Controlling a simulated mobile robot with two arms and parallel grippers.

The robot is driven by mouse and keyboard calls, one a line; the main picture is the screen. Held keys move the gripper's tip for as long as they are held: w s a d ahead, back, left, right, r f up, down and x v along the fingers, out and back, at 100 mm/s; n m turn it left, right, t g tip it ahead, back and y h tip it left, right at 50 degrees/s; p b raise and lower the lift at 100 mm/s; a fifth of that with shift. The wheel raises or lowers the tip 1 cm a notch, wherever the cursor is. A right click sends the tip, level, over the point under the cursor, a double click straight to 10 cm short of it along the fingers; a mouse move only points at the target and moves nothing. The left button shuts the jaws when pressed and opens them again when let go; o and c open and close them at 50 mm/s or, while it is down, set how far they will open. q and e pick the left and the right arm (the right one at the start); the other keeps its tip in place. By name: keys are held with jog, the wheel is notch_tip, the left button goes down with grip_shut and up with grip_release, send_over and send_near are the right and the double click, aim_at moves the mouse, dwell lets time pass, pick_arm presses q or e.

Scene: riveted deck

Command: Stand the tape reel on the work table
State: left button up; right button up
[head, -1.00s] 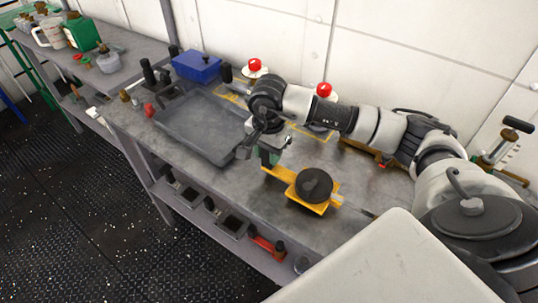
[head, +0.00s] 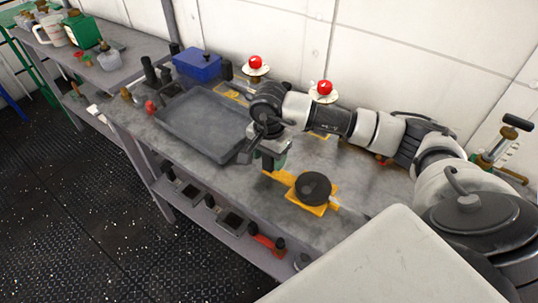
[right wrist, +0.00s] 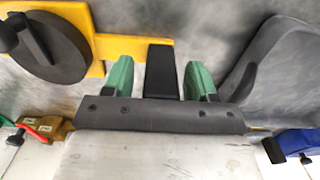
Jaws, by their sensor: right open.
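The tape reel (head: 313,187) lies flat on the work table (head: 345,228), a dark round drum on a yellow frame with a pale tape end. In the right wrist view the drum (right wrist: 50,50) with its crank is at upper left, and a yellow arm runs from it to a black grip (right wrist: 161,70). My right gripper (head: 272,164) is over the handle end. Its green fingers (right wrist: 161,80) are open, one on each side of the black grip, with gaps visible. My left gripper is not in view.
A grey tray (head: 205,124) lies left of my right gripper. A blue box (head: 197,65) and two red-topped items (head: 255,63) stand along the wall side. A lower shelf holds dark bins and a red tool (head: 268,246). Bare tabletop lies in front of the reel.

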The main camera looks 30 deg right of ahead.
notch_tip(320, 180, up, 12)
jog(key=shift+r+b, duration=0.1)
jog(key=shift+b, duration=0.95)
